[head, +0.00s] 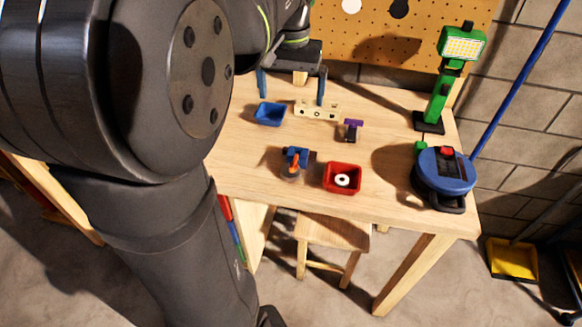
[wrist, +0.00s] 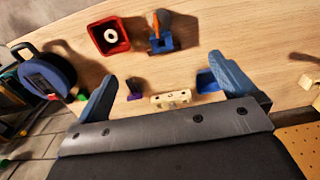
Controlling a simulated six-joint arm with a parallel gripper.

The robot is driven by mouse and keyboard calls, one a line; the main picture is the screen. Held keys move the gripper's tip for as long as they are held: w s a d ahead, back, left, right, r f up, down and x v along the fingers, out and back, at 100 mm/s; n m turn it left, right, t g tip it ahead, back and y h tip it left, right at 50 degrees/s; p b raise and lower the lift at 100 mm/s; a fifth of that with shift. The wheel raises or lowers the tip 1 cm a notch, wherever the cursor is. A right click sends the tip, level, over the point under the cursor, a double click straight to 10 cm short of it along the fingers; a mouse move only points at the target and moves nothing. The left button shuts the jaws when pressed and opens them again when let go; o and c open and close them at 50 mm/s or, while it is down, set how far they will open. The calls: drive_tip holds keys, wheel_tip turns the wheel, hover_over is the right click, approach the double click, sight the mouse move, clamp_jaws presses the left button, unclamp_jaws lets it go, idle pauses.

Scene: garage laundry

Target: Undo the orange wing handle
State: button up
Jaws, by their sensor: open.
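The orange wing handle (head: 293,164) sits on a small blue fixture (head: 298,153) near the front middle of the wooden table, with a round grey part beside it. In the wrist view the orange handle (wrist: 155,26) and blue fixture (wrist: 163,42) show at the top middle, beyond the fingertips. My gripper (head: 291,99) is open and empty, over the back of the table, apart from the handle. Its two blue fingers also show in the wrist view (wrist: 162,70), spread wide. How the handle is fastened cannot be told.
A red bin (head: 328,184) holding a white ring stands right of the handle. A blue tray (head: 270,116), a pale holed block (head: 316,111) and a purple-topped piece (head: 353,127) lie farther back. A green lamp (head: 436,100) and a blue round device (head: 444,178) occupy the right side.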

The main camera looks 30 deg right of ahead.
sight(294, 160)
drive_tip(key=shift+r, duration=0.9)
drive_tip(key=shift+f, duration=0.1)
drive_tip(key=shift+c, duration=1.3)
drive_tip(key=shift+m, duration=0.6)
drive_tip(key=f, duration=0.4)
drive_tip(key=shift+s+d+f, duration=0.1)
drive_tip(key=shift+s+d, duration=0.15)
drive_tip(key=shift+s, duration=0.1)
drive_tip(key=c, duration=1.1)
drive_tip(key=shift+f, duration=0.2)
drive_tip(key=shift+c, duration=0.9)
wheel_tip(294, 160, down, 17)
drive_tip(key=shift+r, duration=0.15)
clamp_jaws()
